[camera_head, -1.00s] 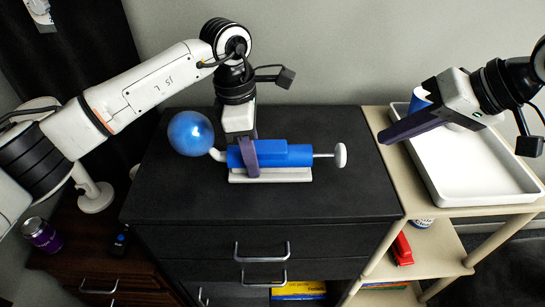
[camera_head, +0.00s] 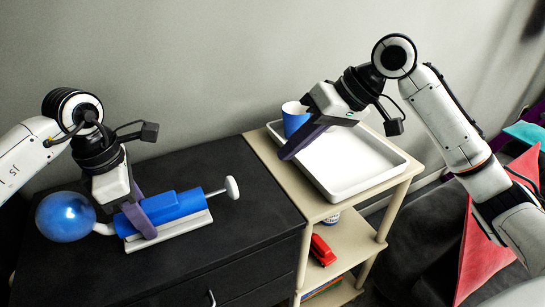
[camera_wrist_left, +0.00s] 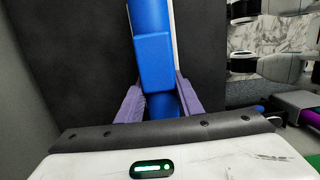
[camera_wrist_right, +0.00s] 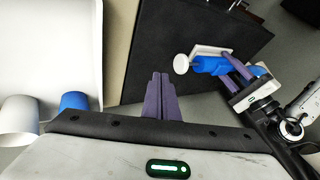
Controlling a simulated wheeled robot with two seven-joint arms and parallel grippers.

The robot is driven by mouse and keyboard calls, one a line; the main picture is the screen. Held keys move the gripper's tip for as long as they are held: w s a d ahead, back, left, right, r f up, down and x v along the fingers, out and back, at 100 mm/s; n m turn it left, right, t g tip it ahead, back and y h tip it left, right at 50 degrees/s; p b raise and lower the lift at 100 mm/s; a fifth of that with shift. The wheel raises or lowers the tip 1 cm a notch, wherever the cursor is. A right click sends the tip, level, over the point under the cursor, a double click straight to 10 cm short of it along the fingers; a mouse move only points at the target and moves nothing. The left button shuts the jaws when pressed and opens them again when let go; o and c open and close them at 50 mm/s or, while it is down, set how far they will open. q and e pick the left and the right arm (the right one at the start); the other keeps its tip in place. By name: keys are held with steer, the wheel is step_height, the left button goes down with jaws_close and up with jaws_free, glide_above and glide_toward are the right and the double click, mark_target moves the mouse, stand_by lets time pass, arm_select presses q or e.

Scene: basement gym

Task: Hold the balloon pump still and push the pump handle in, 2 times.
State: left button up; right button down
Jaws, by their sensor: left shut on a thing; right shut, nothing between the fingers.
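The balloon pump (camera_head: 182,207) is a blue cylinder on a pale base, lying on the black cabinet top. A blue balloon (camera_head: 65,217) is on its left end. The white pump handle (camera_head: 232,187) stands out on a rod at the right end. My left gripper (camera_head: 146,222) is shut on the pump body; in the left wrist view its purple fingers (camera_wrist_left: 155,105) lie on both sides of the blue body. My right gripper (camera_head: 287,153) is shut and empty, right of and beyond the handle, apart from it. The right wrist view shows the pump handle (camera_wrist_right: 181,64) ahead, right of the closed fingers (camera_wrist_right: 160,97).
A beige shelf (camera_head: 262,150) stands right of the black cabinet (camera_head: 255,222). It bears a white tray (camera_head: 345,190) and a blue cup (camera_head: 294,118). A red object (camera_head: 322,250) lies on its lower level. The cabinet top right of the handle is clear.

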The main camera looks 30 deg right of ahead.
steer(key=x, duration=0.9)
steer(key=shift+s, duration=0.1)
steer(key=a, duration=0.2)
steer(key=shift+a+r, duration=0.15)
steer(key=shift+a, duration=0.8)
steer(key=shift+a, duration=2.6)
steer(key=d, duration=0.4)
steer(key=shift+d, duration=0.15)
steer(key=v, duration=1)
